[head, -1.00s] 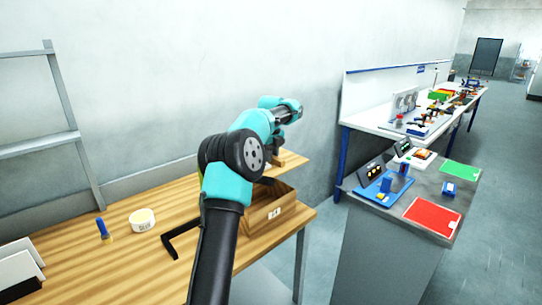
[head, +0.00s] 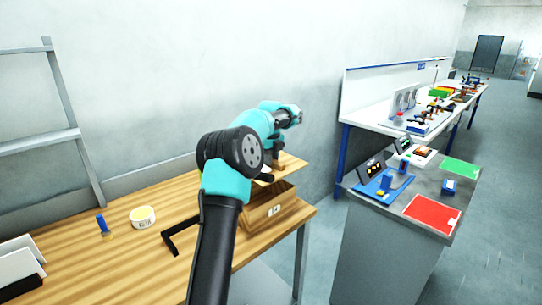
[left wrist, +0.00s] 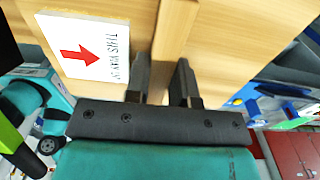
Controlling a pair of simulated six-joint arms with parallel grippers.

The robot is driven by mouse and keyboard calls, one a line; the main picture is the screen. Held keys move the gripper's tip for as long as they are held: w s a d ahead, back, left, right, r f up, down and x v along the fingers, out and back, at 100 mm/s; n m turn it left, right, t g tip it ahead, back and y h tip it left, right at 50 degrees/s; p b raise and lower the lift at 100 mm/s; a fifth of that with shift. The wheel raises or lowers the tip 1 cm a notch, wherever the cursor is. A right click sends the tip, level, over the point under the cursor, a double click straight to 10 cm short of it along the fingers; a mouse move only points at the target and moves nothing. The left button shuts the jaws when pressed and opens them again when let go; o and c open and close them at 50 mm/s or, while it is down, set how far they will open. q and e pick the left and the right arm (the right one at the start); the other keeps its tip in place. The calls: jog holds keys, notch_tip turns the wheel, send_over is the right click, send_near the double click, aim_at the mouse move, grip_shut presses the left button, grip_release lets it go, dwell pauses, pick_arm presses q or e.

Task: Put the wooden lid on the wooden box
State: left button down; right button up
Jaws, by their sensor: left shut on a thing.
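The wooden lid (head: 293,165) is a flat light-wood board with a raised wooden handle (left wrist: 178,25). My left gripper (left wrist: 163,70) is shut on this handle. In the left wrist view the lid (left wrist: 225,35) fills much of the top, and a white label (left wrist: 88,47) with a red arrow lies on it. In the head view the lid is above the open wooden box (head: 268,210), apart from its rim at the front. The box stands near the table's right end, its left part hidden by my arm. My right gripper is not in view.
The wooden table (head: 100,245) holds a black angle piece (head: 180,235), a tape roll (head: 142,217) and a blue-handled tool (head: 103,227). A grey cabinet (head: 385,255) with a red panel (head: 432,214) stands to the right, across a gap.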

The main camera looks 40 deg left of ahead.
aim_at(271, 168)
pick_arm(q)
jog(key=shift+f, duration=2.1)
jog(key=shift+s+f, duration=0.1)
jog(key=shift+s, duration=0.05)
jog(key=shift+s+a+f, duration=0.1)
jog(key=shift+s, duration=1.45)
jog(key=shift+s+a, duration=0.1)
jog(key=shift+s, duration=1.45)
jog(key=shift+f, duration=0.55)
jog(key=shift+f, duration=0.55)
jog(key=c, duration=0.9)
grip_release()
notch_tip(271, 168, up, 17)
jog(key=shift+r, duration=0.2)
